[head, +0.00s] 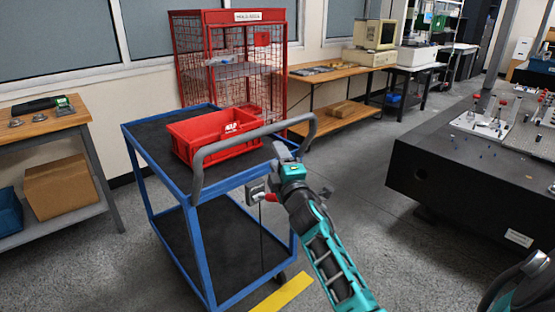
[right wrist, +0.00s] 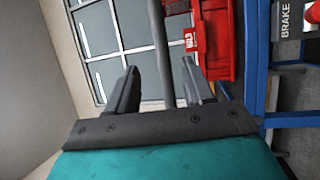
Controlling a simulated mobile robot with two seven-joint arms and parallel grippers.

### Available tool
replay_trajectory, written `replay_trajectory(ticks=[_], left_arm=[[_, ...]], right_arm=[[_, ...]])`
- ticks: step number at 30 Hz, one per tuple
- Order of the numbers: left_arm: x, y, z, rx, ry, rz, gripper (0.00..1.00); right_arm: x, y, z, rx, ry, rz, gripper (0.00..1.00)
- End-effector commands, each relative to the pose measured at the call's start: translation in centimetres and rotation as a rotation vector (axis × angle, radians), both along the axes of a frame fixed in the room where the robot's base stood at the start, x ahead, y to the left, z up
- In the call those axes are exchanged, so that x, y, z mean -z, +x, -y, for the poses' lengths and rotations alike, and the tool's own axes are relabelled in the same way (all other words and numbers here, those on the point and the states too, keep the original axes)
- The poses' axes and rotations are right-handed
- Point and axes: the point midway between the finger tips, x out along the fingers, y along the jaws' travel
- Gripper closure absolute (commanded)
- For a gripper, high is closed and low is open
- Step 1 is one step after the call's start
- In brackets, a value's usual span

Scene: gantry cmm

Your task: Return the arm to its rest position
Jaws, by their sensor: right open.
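My right arm reaches in from the lower right of the head view. Its right gripper (head: 284,153) is close to the grey push handle (head: 253,133) of a blue cart (head: 196,248). In the right wrist view the right gripper (right wrist: 160,75) has its two dark fingers spread apart, with nothing clamped. The handle (right wrist: 159,40) runs through the gap between them in the picture; I cannot tell whether it lies between the fingers or just beyond them. My left gripper is not in view.
A red bin (head: 212,146) sits on the cart's top shelf; it also shows in the wrist view (right wrist: 215,40). A red mesh cage (head: 230,75) stands behind. A wooden bench (head: 345,72) is at the back, a dark machine table (head: 440,175) at right. Grey floor is open between.

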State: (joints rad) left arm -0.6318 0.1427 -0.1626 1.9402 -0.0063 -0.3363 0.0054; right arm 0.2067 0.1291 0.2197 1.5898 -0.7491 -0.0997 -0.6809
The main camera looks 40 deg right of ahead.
Motion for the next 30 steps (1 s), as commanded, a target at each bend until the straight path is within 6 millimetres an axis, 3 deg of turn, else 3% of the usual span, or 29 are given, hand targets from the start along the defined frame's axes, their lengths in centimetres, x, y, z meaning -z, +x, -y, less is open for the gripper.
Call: replay_trajectory(ticks=[14, 17, 20, 23, 27, 30], left_arm=[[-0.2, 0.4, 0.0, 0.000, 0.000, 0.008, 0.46], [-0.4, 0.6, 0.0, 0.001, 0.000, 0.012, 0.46], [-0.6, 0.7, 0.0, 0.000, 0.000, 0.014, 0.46], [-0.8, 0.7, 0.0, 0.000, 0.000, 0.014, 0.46], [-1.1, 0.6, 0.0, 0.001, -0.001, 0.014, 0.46], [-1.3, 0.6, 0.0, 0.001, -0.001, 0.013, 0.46]], right_arm=[[0.0, 0.0, 0.0, 0.000, 0.000, 0.000, 0.48], [0.8, -0.4, -0.4, -0.011, 0.025, -0.010, 0.48], [3.5, -1.7, -1.9, -0.052, 0.124, -0.044, 0.48], [8.0, -4.6, -4.6, -0.110, 0.311, -0.109, 0.48], [15.0, -10.7, -9.7, -0.170, 0.668, -0.237, 0.48], [19.0, -15.7, -13.3, -0.175, 0.928, -0.340, 0.48]])
